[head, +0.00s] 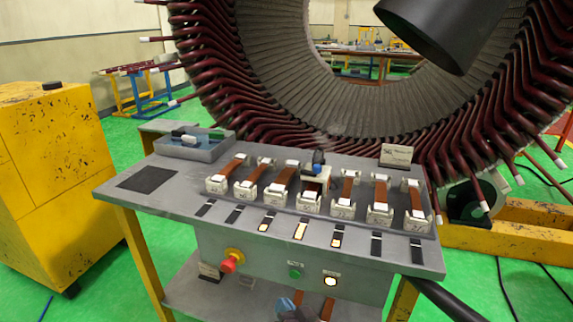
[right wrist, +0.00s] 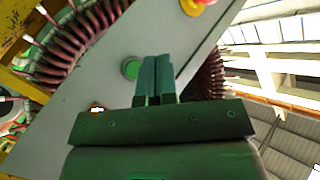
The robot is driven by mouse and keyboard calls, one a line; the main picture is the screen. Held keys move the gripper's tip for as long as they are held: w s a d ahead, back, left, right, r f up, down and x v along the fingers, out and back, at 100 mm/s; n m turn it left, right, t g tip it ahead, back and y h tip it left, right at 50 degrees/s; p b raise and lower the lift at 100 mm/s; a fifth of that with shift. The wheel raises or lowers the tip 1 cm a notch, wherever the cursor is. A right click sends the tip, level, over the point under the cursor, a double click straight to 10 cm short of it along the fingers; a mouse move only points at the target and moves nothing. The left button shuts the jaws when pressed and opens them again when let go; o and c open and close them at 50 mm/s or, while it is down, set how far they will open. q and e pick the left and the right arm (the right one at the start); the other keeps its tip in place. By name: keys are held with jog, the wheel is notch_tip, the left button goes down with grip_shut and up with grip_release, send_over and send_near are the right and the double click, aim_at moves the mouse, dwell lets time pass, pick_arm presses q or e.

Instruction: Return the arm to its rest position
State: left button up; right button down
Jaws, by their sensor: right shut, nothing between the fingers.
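My right gripper (head: 288,304) shows at the bottom of the head view, low in front of the workbench (head: 150,220) and below its button panel. In the right wrist view its two fingers (right wrist: 157,62) are together with nothing between them. Beside them in that view is a green button (right wrist: 131,69) on the grey panel (right wrist: 110,60); I cannot tell whether they touch the panel. The green button also shows in the head view (head: 295,271). My left gripper is not in view.
The bench top carries a row of white clamps with copper-brown strips (head: 282,184), a grey tray (head: 195,150) and a small sign (head: 397,155). A red knob (head: 229,262) sticks out in front. The big stator (head: 270,60) stands behind; a yellow cabinet (head: 50,180) is left.

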jog(key=s+d+n+h+p, duration=0.15)
jog(key=s+d, duration=0.25)
jog(key=d, duration=0.4)
jog(key=s+d+n+h+p, duration=0.1)
jog(key=s+d+h, duration=0.2)
jog(key=s+d, duration=0.35)
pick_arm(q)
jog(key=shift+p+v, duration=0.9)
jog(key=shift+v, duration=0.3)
pick_arm(e)
jog(key=s+d+f+g+h, duration=0.3)
jog(key=s+d+f, duration=0.1)
jog(key=s+d, duration=0.9)
jog(key=s, duration=0.3)
jog(key=shift+s+f+m, duration=0.15)
jog(key=shift+s+m, duration=0.2)
jog(key=shift+s, duration=0.05)
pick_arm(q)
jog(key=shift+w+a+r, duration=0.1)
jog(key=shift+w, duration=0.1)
